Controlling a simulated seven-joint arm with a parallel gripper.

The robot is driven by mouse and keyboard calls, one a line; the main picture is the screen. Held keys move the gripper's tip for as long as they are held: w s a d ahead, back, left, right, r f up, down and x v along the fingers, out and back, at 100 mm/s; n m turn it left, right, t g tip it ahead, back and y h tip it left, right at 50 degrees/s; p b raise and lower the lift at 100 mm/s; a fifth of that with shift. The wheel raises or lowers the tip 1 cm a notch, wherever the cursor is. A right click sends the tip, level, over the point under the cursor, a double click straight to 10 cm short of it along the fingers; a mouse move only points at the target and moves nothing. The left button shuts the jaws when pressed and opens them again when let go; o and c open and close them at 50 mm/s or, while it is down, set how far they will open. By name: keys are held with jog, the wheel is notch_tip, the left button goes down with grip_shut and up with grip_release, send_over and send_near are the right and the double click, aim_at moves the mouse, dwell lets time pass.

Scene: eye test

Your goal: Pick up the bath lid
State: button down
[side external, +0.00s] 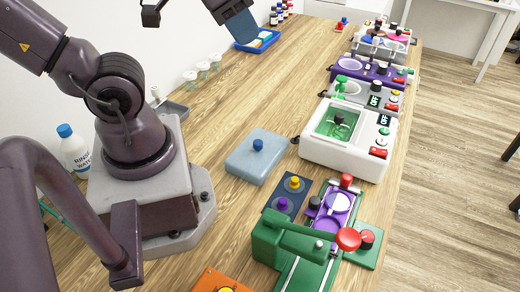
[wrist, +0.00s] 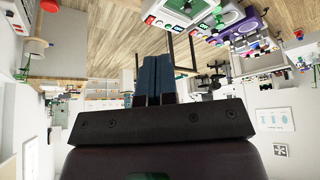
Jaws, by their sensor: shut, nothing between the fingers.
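The bath lid, a pale blue-grey slab (side external: 257,165) with a blue knob (side external: 258,145), lies flat on the wooden table in the side view. The white bath (side external: 345,165) stands to its right, its top open over green contents. My gripper (side external: 246,38) shows partly at the top edge of the side view, high above and well apart from the lid. In the wrist view its two dark blue fingers (wrist: 154,62) are together with nothing held. I cannot make out the lid in the wrist view.
A row of lab devices, including a purple one (side external: 370,72), runs along the table's right side. A green press with a red knob (side external: 348,239) stands in front. A blue tray (side external: 262,41) and small cups (side external: 203,69) lie toward the back. The table (side external: 220,115) behind the lid is clear.

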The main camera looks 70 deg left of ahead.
jog(key=c, duration=0.8)
grip_release()
jog(key=n+g, duration=0.6)
jog(key=n, duration=0.7)
send_over(258, 142)
notch_tip(258, 142, down, 19)
jog(key=shift+n, duration=0.3)
jog(key=shift+f, duration=6.4)
